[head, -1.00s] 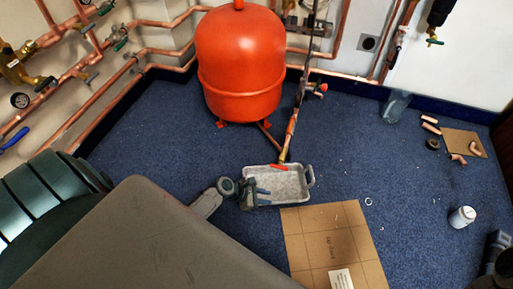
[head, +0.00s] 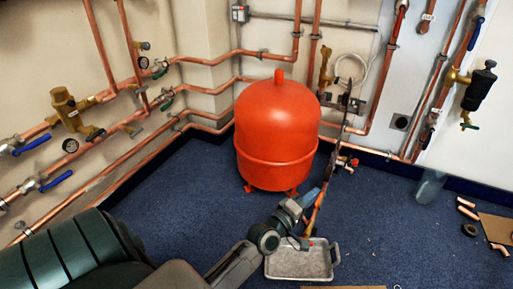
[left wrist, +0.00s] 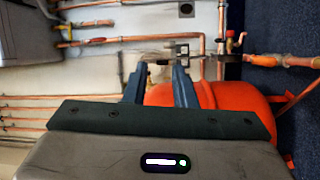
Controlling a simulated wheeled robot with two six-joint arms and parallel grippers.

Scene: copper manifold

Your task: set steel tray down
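The steel tray (head: 287,267) is a shallow grey rectangle with a loop handle at its right end. It lies on the blue floor at the bottom of the head view, in front of the red vessel. My left gripper (head: 313,196) is raised over the tray's back side, apart from it, and covers part of its back-left edge. In the left wrist view my left gripper (left wrist: 158,78) has its two blue fingers spread, with nothing between them. The tray does not show in the left wrist view. My right gripper is not in view.
The red vessel (head: 278,130) stands behind the tray. A copper pipe assembly (head: 327,180) leans upright close beside my left gripper. Cardboard (head: 345,287) lies at the front edge. Pipes and valves line the walls. Copper fittings (head: 467,208) lie at right. Blue floor is free between.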

